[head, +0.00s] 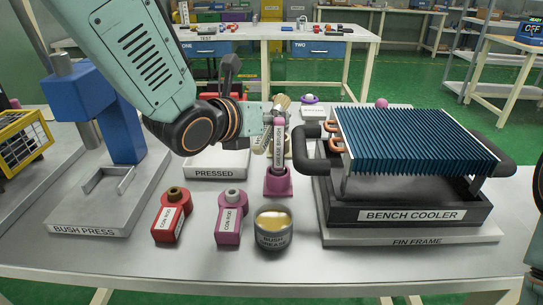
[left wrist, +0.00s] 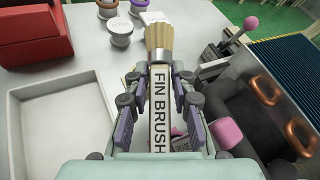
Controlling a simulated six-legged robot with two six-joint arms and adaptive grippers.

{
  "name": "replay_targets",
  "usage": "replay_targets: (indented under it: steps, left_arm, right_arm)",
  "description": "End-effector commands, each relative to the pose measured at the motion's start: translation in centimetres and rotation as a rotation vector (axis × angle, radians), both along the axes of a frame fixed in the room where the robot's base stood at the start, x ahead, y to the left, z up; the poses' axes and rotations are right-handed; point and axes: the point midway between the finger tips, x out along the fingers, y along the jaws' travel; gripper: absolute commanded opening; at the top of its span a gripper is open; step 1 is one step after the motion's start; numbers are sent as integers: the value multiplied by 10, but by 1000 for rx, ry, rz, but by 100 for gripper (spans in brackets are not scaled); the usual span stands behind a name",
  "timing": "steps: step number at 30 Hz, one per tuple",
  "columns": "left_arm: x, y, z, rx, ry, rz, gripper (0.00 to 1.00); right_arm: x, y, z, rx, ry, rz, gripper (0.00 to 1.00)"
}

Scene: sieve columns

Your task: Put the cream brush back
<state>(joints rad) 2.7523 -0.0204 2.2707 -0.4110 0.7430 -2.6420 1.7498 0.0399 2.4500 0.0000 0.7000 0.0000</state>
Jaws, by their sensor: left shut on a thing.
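The cream brush (left wrist: 160,110) is between the jaws of my left gripper (left wrist: 158,92), which is shut on its handle. Its handle reads FIN BRUSH and its tan bristles point away from the wrist. In the head view, its bristles (head: 283,102) show above the gripper (head: 268,132), over the back middle of the bench. An empty place for the cream brush cannot be made out. My right gripper is not in view.
The bench cooler (head: 412,214) with blue fins stands right, the blue bush press (head: 118,115) left. Two con rods (head: 171,217) and a grease tin (head: 273,236) stand in front. The white PRESSED tray (head: 218,172) lies behind them. The front edge has bare room.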

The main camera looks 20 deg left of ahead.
Motion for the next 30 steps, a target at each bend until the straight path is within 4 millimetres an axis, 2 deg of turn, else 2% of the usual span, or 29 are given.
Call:
replay_targets:
  steps: [1,10,17,29,30]
  left_arm:
    - [0,0,-13,1,2,0,0]
    - [0,0,-33,0,0,0,0]
    - [0,0,-66,1,1,1,0]
    - [0,0,-70,0,-1,0,0]
    - [0,0,-70,0,-1,0,25]
  right_arm:
    - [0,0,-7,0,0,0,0]
    - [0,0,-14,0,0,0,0]
    - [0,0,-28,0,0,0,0]
    - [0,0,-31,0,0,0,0]
    - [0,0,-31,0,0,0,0]
